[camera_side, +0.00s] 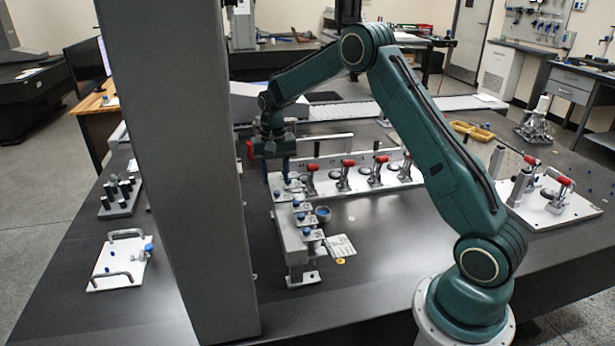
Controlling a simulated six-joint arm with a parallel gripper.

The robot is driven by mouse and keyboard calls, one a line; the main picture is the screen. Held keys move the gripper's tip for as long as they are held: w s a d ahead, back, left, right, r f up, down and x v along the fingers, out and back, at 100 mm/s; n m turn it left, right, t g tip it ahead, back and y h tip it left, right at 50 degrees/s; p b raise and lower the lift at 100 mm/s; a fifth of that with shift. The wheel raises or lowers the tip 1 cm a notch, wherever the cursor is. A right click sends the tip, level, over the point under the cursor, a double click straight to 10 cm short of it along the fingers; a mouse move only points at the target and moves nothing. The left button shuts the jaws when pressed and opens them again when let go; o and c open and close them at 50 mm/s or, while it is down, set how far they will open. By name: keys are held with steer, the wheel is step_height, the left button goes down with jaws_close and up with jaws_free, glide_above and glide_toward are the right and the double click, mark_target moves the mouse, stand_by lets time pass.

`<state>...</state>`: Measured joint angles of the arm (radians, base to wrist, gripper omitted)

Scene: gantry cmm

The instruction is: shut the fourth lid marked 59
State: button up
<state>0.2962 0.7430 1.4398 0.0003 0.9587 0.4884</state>
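A grey rail fixture (289,238) stands on the dark table and carries a row of small plates with blue knobs. The marking 59 is too small to read, and I cannot tell for sure which plate is the fourth lid. A pale plate (340,246) with dark marks sticks out to the right of the row's near end, with a yellow spot below it; it may be an open lid. My gripper (286,178) points down at the far end of the row, away from that plate. Its fingertips are small and dark, so its opening cannot be made out.
A white base with red-handled clamps (346,177) runs behind the row. A thick grey column (190,170) blocks the view on the left. A white plate with handles (118,262) lies left. Table right of the pale plate is clear.

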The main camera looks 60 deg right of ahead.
mark_target(277, 191)
steer(key=shift+f, duration=2.15)
steer(key=shift+c, duration=0.2)
steer(key=shift+d, duration=0.1)
jaws_close()
